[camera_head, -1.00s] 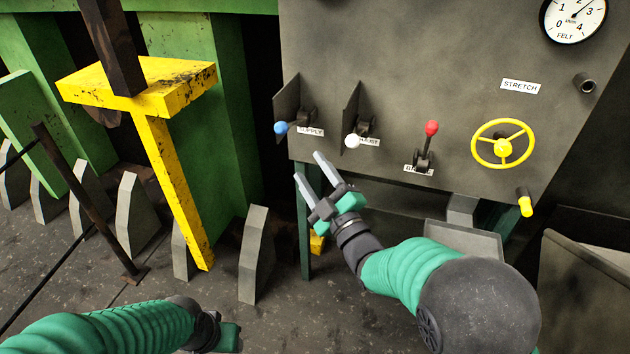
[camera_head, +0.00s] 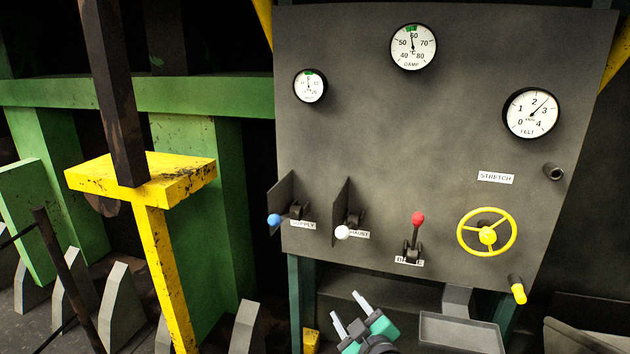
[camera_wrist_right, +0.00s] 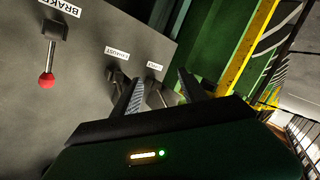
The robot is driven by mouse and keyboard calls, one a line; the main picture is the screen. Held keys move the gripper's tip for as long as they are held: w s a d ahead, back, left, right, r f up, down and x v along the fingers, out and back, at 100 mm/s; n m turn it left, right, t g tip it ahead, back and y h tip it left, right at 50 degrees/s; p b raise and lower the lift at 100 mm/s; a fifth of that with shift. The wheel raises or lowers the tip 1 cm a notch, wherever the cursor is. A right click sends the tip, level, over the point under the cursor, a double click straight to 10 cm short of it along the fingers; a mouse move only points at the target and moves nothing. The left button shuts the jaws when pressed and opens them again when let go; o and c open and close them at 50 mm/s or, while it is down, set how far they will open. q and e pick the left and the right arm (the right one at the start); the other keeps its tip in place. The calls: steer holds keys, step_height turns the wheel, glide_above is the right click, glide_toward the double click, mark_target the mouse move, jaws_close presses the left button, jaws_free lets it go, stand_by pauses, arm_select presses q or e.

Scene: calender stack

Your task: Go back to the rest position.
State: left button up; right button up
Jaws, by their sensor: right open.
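My right gripper (camera_head: 349,315) is open and empty, low in the head view, in front of and below the grey control panel (camera_head: 400,140). Its two fingers (camera_wrist_right: 160,90) also show apart in the right wrist view, with nothing between them. In the head view it is below the white-knobbed exhaust lever (camera_head: 342,232) and the blue-knobbed supply lever (camera_head: 274,220), apart from both. My left gripper is not in view.
The panel also bears a red-knobbed brake lever (camera_head: 417,220), a yellow handwheel (camera_head: 487,233), a yellow-tipped handle (camera_head: 518,290) and several gauges. A grey tray (camera_head: 460,333) is at the lower right. A yellow post (camera_head: 165,270) stands at left.

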steer(key=s+d+f+m+g+h, duration=0.3)
steer(key=s+d+f+m+g, duration=0.2)
steer(key=s+d+f, duration=0.35)
steer(key=s+d+f+m+g+h, duration=0.1)
steer(key=s+d+f+m+g, duration=0.15)
steer(key=s, duration=0.65)
steer(key=s+d+f+m+g, duration=0.1)
steer(key=s+f+m+g, duration=0.25)
steer(key=s, duration=0.55)
step_height(320, 180, up, 15)
steer(key=g+p, duration=0.1)
steer(key=p, duration=1.5)
steer(key=shift+s+d+r+n, duration=0.15)
steer(key=shift+s+d+n, duration=0.15)
steer(key=shift+s, duration=0.15)
